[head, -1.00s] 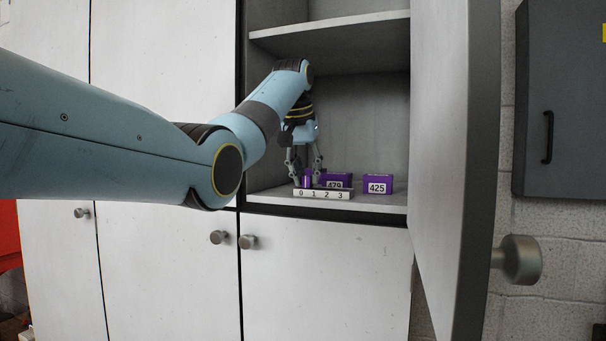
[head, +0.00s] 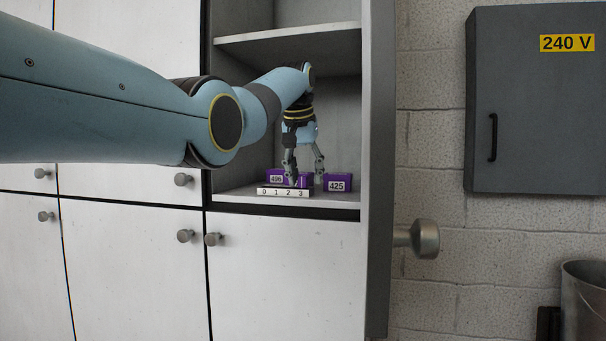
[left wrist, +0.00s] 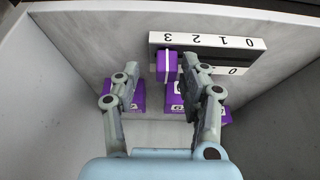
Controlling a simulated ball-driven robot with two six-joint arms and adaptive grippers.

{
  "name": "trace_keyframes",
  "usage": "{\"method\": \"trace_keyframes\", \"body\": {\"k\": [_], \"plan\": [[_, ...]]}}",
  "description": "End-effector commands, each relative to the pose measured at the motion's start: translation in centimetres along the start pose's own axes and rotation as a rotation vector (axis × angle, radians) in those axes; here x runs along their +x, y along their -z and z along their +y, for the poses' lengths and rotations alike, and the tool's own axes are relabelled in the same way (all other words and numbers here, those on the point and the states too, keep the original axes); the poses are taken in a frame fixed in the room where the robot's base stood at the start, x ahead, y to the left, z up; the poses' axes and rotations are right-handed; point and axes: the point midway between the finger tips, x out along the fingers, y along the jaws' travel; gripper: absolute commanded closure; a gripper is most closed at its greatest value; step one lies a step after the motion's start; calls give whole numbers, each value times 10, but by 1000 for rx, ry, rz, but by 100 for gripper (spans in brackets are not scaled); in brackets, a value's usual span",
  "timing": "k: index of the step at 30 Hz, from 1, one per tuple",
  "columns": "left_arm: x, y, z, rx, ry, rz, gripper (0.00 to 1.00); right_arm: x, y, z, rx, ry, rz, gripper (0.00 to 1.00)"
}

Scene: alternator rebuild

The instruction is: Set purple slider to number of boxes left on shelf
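A white number strip (head: 268,191) marked 0 to 3 lies along the front of the cabinet shelf; it also shows upside down in the left wrist view (left wrist: 215,41). The purple slider (head: 302,181) stands at the 3; in the left wrist view the slider (left wrist: 166,68) lines up with the 3. Purple boxes stand behind the strip: one labelled 496 (head: 274,178) and one labelled 425 (head: 338,184). More purple shows behind my fingers, partly hidden. My left gripper (head: 306,178) is open, its fingers either side of the slider, one close beside it. My right gripper is out of view.
The shelf (head: 235,194) has side walls close around my gripper and an upper shelf (head: 295,35) above. The open cabinet door (head: 379,200) stands at the right. Beyond it are a grey 240 V box (head: 530,110) and a metal bin (head: 582,300).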

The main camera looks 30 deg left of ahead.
Motion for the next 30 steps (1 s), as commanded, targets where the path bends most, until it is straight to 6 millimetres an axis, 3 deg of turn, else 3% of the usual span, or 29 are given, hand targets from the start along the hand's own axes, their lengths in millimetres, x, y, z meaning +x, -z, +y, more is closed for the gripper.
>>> {"method": "trace_keyframes", "body": {"k": [7,11,24,30], "plan": [[0,0,-1,-1,2,-1,56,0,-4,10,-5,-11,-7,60],[-12,1,-1,0,1,2,56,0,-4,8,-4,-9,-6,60],[-101,1,2,1,0,2,56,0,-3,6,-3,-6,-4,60],[-118,0,2,1,1,-1,56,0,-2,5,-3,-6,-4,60]]}}
